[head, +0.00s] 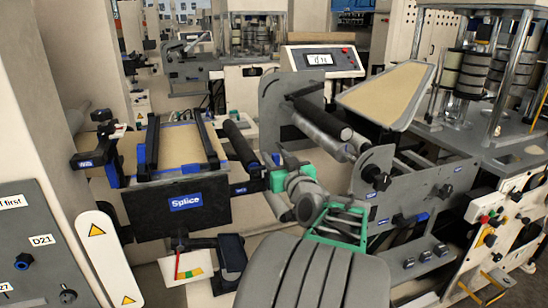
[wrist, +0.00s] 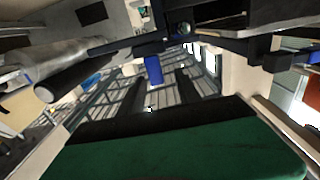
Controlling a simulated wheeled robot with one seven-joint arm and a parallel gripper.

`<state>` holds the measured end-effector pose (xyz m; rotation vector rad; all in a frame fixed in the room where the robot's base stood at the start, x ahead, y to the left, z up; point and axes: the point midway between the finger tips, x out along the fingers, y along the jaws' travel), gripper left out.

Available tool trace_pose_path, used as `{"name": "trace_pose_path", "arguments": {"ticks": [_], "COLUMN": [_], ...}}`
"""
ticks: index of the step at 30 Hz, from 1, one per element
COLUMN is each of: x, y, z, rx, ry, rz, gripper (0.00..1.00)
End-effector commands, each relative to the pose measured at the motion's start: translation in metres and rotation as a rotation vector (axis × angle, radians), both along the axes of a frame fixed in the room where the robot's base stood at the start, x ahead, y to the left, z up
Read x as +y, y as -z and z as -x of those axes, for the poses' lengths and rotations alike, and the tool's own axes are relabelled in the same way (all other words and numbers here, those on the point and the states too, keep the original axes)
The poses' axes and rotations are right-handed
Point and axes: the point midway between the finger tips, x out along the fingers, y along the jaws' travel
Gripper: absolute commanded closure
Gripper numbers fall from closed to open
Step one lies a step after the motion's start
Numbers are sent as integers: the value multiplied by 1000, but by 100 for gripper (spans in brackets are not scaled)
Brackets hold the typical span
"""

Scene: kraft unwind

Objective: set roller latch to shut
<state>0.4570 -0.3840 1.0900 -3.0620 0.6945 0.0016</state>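No part is plainly readable as the roller latch. My gripper (head: 277,178), with green parts, is at the end of my grey arm, low between the splice table and the roller unit. In the wrist view a broad green and black part of it fills the bottom. A dark roller (wrist: 65,82) and a blue piece (wrist: 153,70) on a black bar lie ahead.
The black Splice panel (head: 180,205) stands left of my gripper. A grey side plate with a black knob (head: 376,179) stands close on its right. A display box (head: 320,60) is behind. A white cabinet with buttons (head: 500,225) is at the right.

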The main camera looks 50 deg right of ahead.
Motion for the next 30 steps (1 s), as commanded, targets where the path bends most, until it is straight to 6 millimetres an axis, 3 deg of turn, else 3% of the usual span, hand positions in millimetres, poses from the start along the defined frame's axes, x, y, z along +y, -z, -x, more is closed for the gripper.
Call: {"name": "trace_pose_path", "arguments": {"ticks": [3, 9, 23, 26, 29, 30], "x": [10, 24, 31, 61, 124, 156], "y": [2, 1, 1, 12, 36, 49], "z": [25, 51, 47, 24, -10, -19], "rx": [-1, 0, 13, 90, 258, 347], "ry": [6, 3, -14, -83, -206, -259], "rz": [3, 1, -5, -37, -100, -127], "gripper": [60, 60, 60, 60, 60, 60]}}
